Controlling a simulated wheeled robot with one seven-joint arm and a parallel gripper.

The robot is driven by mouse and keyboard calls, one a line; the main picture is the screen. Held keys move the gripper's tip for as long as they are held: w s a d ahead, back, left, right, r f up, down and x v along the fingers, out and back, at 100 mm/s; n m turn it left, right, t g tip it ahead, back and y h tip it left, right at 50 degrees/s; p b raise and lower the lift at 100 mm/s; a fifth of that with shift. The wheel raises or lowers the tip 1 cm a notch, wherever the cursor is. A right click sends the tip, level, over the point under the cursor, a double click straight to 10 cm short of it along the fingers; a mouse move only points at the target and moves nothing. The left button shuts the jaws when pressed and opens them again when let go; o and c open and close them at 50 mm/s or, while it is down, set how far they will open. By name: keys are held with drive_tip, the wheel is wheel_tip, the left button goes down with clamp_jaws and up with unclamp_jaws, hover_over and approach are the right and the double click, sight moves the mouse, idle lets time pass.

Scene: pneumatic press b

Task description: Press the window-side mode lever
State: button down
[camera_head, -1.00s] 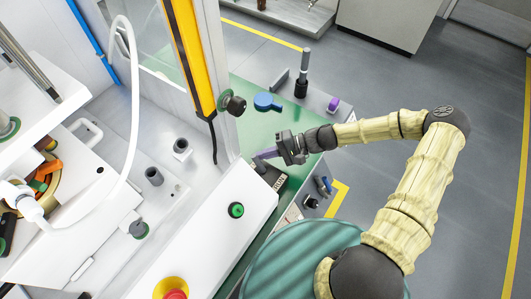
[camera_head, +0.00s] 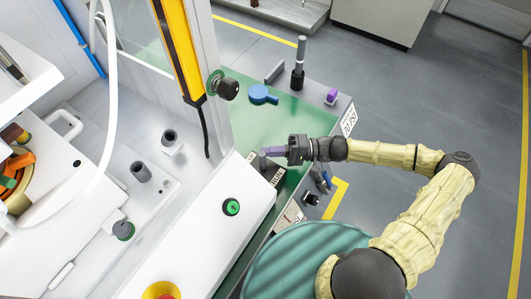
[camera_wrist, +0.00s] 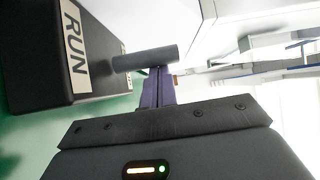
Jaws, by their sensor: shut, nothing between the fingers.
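A dark mode switch box (camera_head: 271,172) with pale label plates sits on the green table top beside the white machine housing. The wrist view shows the box (camera_wrist: 38,55) at the left with a "RUN" label (camera_wrist: 75,50). A grey cylindrical lever (camera_wrist: 145,58) sticks out from it. The lever shows only as a small grey piece (camera_head: 264,162) in the head view. My gripper (camera_head: 270,152) is shut and empty, its purple fingers pointing left. In the wrist view the fingertips (camera_wrist: 158,88) reach up to the lever and overlap its right part; I cannot tell whether they touch.
The sloped white panel with a green button (camera_head: 232,207) lies just left of the box. A black knob (camera_head: 225,86), a blue round part (camera_head: 262,94) and a dark upright post (camera_head: 298,65) stand farther back. Green table top is free behind my gripper.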

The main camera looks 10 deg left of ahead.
drive_tip(key=d+n+y+b, duration=0.1)
drive_tip(key=s+d+f+n+g+y+b, duration=0.1)
drive_tip(key=b, duration=0.1)
drive_tip(key=shift+n+y+b, duration=0.3)
drive_tip(key=shift+y, duration=0.1)
drive_tip(key=shift+d+r, duration=0.1)
drive_tip(key=shift+r, duration=0.2)
drive_tip(key=w+a+r+p, duration=0.1)
drive_tip(key=w+a+r, duration=0.1)
drive_tip(key=w, duration=0.1)
drive_tip(key=v, duration=0.3)
drive_tip(key=f+b+v, duration=0.1)
drive_tip(key=v, duration=0.6)
drive_tip(key=shift+w+f+b, duration=0.2)
drive_tip(key=shift+f+b, duration=0.1)
drive_tip(key=shift+f, duration=0.05)
drive_tip(key=shift+a, duration=0.1)
drive_tip(key=shift+w, duration=0.1)
